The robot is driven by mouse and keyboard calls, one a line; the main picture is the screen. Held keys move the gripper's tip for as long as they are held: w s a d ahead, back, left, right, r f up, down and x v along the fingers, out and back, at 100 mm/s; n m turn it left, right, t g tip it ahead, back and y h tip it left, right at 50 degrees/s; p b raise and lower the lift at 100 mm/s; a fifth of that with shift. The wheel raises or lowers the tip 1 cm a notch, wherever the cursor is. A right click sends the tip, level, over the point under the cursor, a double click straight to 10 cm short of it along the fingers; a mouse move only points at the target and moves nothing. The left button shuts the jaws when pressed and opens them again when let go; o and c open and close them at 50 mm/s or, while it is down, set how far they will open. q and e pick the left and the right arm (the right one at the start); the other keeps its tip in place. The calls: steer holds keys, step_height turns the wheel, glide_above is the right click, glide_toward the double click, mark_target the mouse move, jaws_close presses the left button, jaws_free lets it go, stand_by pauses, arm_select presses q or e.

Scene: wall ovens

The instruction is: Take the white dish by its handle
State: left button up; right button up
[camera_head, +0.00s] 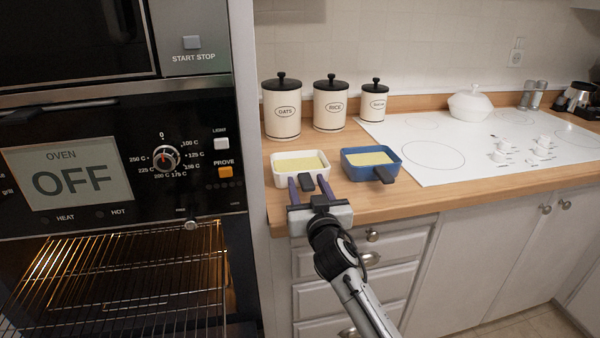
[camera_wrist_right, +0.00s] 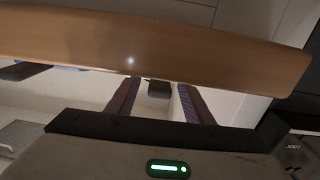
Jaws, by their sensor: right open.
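The white dish (camera_head: 283,177) stands on the wooden counter near its front left corner, with a pale yellow filling. Its short dark handle (camera_head: 307,182) points toward the front edge. My right gripper (camera_head: 308,178) is open at the front edge of the counter, its two purple fingers on either side of the handle. In the right wrist view, the dark handle (camera_wrist_right: 159,90) shows in the gap between the fingers, with space on both sides; whether either finger touches it I cannot tell. My left gripper is not in view.
A blue dish (camera_head: 360,173) with a dark handle stands close to the right of the white one. Several white canisters (camera_head: 281,115) stand behind. A white cooktop (camera_head: 440,165) lies to the right. The wall oven (camera_head: 110,160) with open rack (camera_head: 120,270) is at left.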

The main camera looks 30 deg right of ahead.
steer(key=shift+w, duration=0.2)
jaws_close()
steer(key=shift+r, duration=0.2)
